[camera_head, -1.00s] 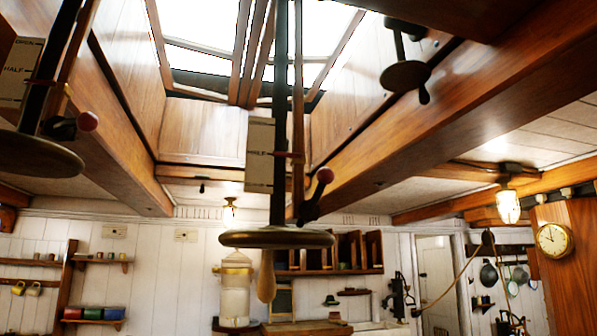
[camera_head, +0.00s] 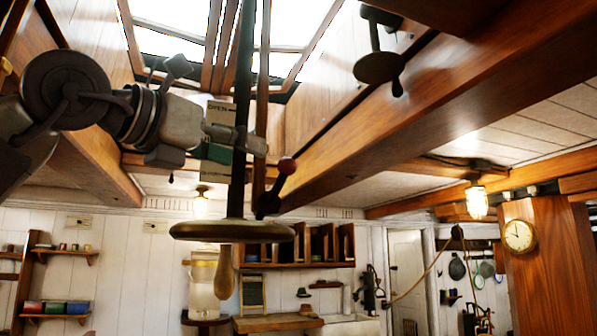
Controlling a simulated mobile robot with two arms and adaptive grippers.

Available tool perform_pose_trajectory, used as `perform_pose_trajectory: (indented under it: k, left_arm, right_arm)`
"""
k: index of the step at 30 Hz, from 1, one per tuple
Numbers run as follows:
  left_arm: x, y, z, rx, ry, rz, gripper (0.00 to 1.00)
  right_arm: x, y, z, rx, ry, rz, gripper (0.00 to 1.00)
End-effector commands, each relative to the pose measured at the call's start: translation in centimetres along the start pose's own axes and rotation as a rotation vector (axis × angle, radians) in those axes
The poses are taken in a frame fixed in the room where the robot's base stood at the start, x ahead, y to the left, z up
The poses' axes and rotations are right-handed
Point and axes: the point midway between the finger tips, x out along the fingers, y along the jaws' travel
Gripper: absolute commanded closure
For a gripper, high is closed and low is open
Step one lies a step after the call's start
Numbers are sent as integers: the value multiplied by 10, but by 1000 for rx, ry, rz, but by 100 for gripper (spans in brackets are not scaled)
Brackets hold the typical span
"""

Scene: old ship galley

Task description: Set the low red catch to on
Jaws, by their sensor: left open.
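A red-knobbed lever (camera_head: 287,166), the only red catch in view, sits on the hanging rod assembly, its dark arm slanting down to the left. It is just above the round wheel (camera_head: 235,231) at the foot of the dark rod (camera_head: 240,90). My left gripper (camera_head: 258,145) comes in from the left at the rod, a little above and left of the red knob, and looks apart from it. It is open; its fingers overlap the rod in the picture and partly cover the card marked OPEN (camera_head: 220,107). My right gripper is not in view.
A wooden handle (camera_head: 225,272) hangs under the wheel. A thick beam (camera_head: 440,100) runs along the right, with another dark wheel (camera_head: 379,67) beside it. A lit lamp (camera_head: 476,203) and a clock (camera_head: 519,236) are at right. Room right of the knob looks free.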

Motion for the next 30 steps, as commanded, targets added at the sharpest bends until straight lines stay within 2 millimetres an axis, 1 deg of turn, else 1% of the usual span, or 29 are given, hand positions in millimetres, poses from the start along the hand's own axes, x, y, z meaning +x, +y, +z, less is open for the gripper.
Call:
perform_pose_trajectory:
  k: [1,3,5,7,11,18,21,25,30]
  left_arm:
    - [-6,4,6,7,2,28,39]
    - [-8,7,9,12,5,49,39]
    - [-6,8,11,13,7,54,39]
    - [3,8,11,13,9,52,39]
    - [26,9,13,12,10,51,39]
    - [78,11,13,12,10,48,39]
    - [97,12,13,11,9,48,39]
    - [115,13,12,12,8,48,39]
    - [126,13,9,11,6,48,39]
  right_arm:
    - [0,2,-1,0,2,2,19]
    - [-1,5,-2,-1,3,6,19]
    - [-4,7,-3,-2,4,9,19]
    - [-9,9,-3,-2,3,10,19]
    - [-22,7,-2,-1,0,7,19]
    - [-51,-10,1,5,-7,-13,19]
    - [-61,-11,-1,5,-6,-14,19]
    - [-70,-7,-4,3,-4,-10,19]
    - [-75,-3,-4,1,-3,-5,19]
